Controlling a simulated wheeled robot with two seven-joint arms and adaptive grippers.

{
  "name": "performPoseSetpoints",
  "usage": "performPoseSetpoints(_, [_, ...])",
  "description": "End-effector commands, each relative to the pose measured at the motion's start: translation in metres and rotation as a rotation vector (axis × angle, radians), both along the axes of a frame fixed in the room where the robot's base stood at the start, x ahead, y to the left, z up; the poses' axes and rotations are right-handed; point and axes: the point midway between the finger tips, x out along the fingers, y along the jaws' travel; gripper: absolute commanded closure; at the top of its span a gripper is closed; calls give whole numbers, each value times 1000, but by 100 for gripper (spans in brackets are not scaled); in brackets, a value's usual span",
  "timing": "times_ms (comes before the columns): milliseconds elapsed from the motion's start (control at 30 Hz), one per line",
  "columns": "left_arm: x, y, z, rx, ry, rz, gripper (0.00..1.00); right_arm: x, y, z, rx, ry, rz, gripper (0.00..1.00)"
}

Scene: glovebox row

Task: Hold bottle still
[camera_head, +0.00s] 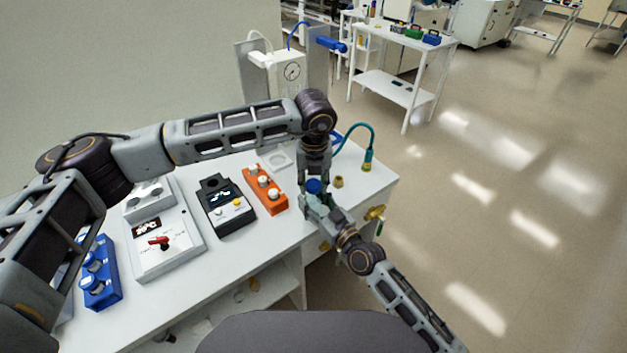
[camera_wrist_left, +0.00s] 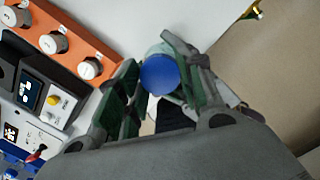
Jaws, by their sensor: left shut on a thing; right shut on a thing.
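The bottle shows a round blue cap (camera_head: 314,186) in the head view, near the right end of the white table. In the left wrist view its blue cap (camera_wrist_left: 160,76) and a strip of pale, clear body lie between the green-padded fingers. My left gripper (camera_head: 312,188) comes down from above and is shut on the bottle at its cap end. My right gripper (camera_head: 318,203) comes in from the lower right and is shut on the bottle beside it. Most of the bottle's body is hidden by the two grippers.
A teal hose (camera_head: 367,140) and a small brass piece (camera_head: 338,182) lie to the right.

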Motion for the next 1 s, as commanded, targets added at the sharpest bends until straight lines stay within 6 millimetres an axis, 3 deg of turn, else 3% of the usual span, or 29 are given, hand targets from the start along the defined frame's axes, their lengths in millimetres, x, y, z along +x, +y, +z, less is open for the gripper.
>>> performPoseSetpoints(700, [0,0,-9,1,0,-2,72,0,0,0,0,0,0,95])
performPoseSetpoints(733, [0,0,-9,1,0,-2,72,0,0,0,0,0,0,100])
performPoseSetpoints(1000, [0,1,-9,1,1,-76,72,0,0,0,0,0,0,100])
